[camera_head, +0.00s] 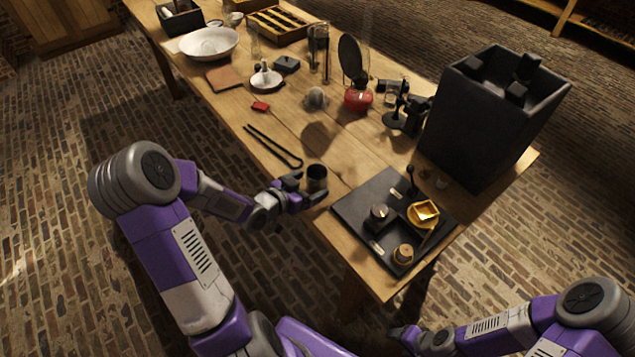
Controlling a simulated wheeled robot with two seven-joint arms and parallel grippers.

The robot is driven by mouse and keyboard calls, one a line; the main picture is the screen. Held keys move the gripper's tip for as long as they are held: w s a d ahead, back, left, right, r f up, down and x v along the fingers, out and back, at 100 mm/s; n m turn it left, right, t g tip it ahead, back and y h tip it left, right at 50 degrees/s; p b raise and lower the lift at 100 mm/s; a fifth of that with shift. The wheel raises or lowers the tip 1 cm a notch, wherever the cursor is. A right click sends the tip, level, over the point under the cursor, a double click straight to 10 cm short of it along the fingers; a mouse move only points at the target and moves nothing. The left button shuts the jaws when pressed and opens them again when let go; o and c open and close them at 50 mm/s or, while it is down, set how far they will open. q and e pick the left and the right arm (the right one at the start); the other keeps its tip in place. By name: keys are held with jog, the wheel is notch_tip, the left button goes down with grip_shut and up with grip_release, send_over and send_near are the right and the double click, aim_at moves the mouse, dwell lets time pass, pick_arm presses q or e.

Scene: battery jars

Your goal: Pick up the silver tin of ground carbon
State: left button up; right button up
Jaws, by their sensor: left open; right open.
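A small silver tin (317,178), round and dark inside its open top, stands upright at the near edge of the wooden table. My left gripper (306,188) is open right at the tin, its fingers reaching toward it from the left. Whether the fingers touch the tin is too small to tell. My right gripper (404,333) is low at the bottom of the view, away from the table top, and holds nothing that I can see.
A black tray (352,211) with a dark round container (380,214), a yellow dish (424,212) and a small corked jar (403,254) lies right of the tin. Black tongs (272,146) lie behind it. A tall black bin (480,130) stands at the right. A red lamp (357,97) stands farther back.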

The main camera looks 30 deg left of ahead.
aim_at(310, 184)
pick_arm(q)
jog(key=b+x, duration=0.1)
jog(key=x, duration=0.3)
jog(key=shift+r, duration=0.1)
jog(key=c, duration=1.1)
